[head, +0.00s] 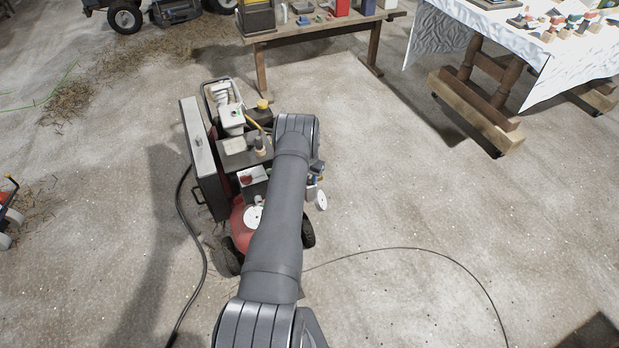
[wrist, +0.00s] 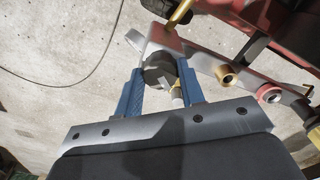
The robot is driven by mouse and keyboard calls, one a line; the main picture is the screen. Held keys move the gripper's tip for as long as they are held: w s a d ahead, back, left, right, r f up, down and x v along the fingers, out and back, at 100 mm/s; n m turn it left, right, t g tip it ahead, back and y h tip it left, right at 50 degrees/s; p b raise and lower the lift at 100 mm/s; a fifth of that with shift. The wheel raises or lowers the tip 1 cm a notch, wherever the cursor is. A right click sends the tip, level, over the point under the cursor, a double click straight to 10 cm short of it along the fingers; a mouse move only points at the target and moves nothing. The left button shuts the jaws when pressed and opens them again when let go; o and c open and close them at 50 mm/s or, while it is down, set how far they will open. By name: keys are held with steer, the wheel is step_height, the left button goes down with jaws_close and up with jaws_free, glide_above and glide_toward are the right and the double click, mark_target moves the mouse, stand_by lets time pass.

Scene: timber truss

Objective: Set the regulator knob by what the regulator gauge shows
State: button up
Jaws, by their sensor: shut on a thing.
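In the wrist view my gripper (wrist: 160,78) has its two blue fingers on either side of a dark round knob (wrist: 157,76), which I take for the regulator knob. It is shut on this knob. A pale bracket and a brass-coloured pipe lie just beyond it. In the head view my arm hides the knob and most of the gripper. A white round face (head: 321,200), perhaps the regulator gauge, stands right of my arm, turned too far to read. Another white disc (head: 253,216) sits on the red machine (head: 240,232).
A grey panel (head: 203,155) and parts stand on the machine, left of my arm. A black cable (head: 183,215) runs down the left. A wooden workbench (head: 330,28) and a draped table (head: 530,50) are behind. The floor to the right is clear except for a thin cable (head: 440,254).

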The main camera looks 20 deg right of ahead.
steer(key=shift+m, duration=0.6)
steer(key=o, duration=1)
step_height(320, 180, up, 17)
steer(key=shift+r, duration=0.2)
step_height(320, 180, down, 17)
steer(key=shift+f, duration=0.2)
stand_by(0.6)
